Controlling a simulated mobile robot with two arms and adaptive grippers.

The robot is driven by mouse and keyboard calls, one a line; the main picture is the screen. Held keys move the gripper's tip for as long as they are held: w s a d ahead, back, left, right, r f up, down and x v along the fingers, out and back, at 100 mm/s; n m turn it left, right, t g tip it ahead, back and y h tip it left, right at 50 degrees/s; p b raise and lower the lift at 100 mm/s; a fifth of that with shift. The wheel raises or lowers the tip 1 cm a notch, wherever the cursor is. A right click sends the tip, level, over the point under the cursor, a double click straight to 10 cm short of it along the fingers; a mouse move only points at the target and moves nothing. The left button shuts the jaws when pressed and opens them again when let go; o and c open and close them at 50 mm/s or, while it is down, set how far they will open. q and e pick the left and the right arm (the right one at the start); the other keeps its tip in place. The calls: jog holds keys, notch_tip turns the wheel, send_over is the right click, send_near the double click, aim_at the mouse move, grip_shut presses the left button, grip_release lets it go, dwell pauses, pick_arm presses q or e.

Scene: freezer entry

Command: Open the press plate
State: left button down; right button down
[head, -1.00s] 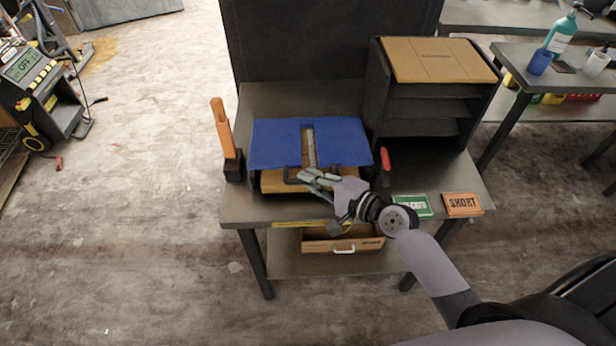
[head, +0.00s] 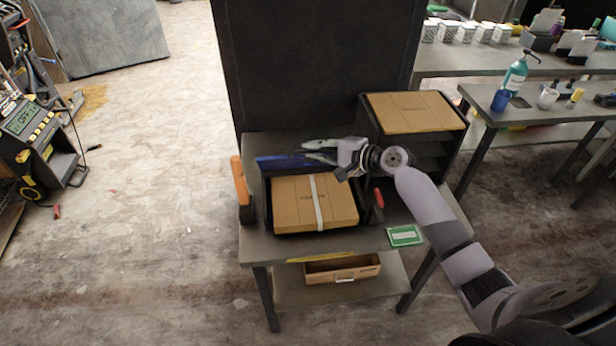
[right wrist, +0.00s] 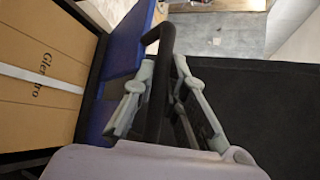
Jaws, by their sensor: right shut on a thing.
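The blue press plate (head: 282,162) stands swung up at the back of the press on the work table, seen nearly edge-on in the head view. Its blue face also shows in the right wrist view (right wrist: 128,42). My right gripper (head: 312,151) is at the raised plate's edge. In the right wrist view its fingers (right wrist: 155,95) are shut around the black bar handle (right wrist: 158,75) of the plate. A cardboard box (head: 290,203) with a white strap (head: 317,200) lies uncovered in the press bed. My left gripper is not in view.
An orange-handled tool (head: 240,180) stands in a holder left of the press. A red-handled tool (head: 378,198) and a green card (head: 404,235) are on the right. A black shelf rack topped with cardboard (head: 415,112) stands behind my right arm. An open drawer box (head: 342,268) sits below.

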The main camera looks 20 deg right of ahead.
jog(key=w+d+r+g+p, duration=0.1)
jog(key=w+r+p, duration=0.1)
jog(key=w, duration=0.3)
jog(key=shift+w+d+r+m, duration=0.2)
jog(key=shift+r+m, duration=0.2)
jog(key=shift+r, duration=0.25)
jog(key=shift+s, duration=0.1)
jog(key=c, duration=1.6)
grip_release()
jog(key=shift+f, duration=0.1)
jog(key=v, duration=1.2)
